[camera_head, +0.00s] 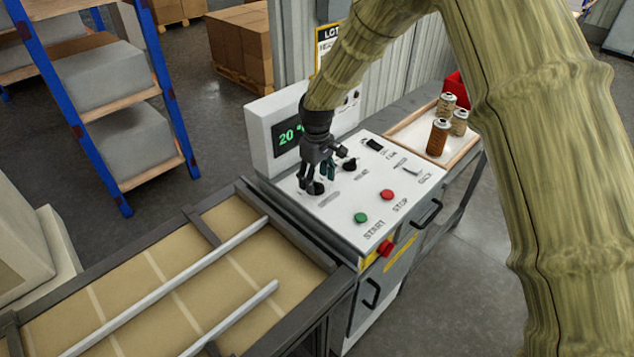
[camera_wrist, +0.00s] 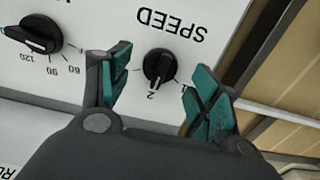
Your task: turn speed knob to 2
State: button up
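The speed knob (camera_wrist: 158,64) is a small black dial below upside-down SPEED lettering in the wrist view. Its pale pointer mark faces down, close to the printed 2 (camera_wrist: 151,94). My gripper (camera_wrist: 158,78) is open, with one teal-padded finger on either side of the knob. Gaps show between the fingers and the knob, so it is not clasped. In the head view my gripper (camera_head: 316,177) is low over the left part of the white control panel (camera_head: 335,217), mostly covering the speed knob there.
A second black knob (camera_wrist: 33,34) with a numbered scale sits beside it. The panel also has a green start button (camera_head: 361,217), a red stop button (camera_head: 387,194) and a switch (camera_head: 411,169). A display (camera_head: 288,136) stands behind. A tray (camera_head: 408,141) with canisters is at right.

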aim_at(317, 183)
notch_tip(317, 183, up, 10)
dwell(0.5)
jog(key=shift+r, duration=0.1)
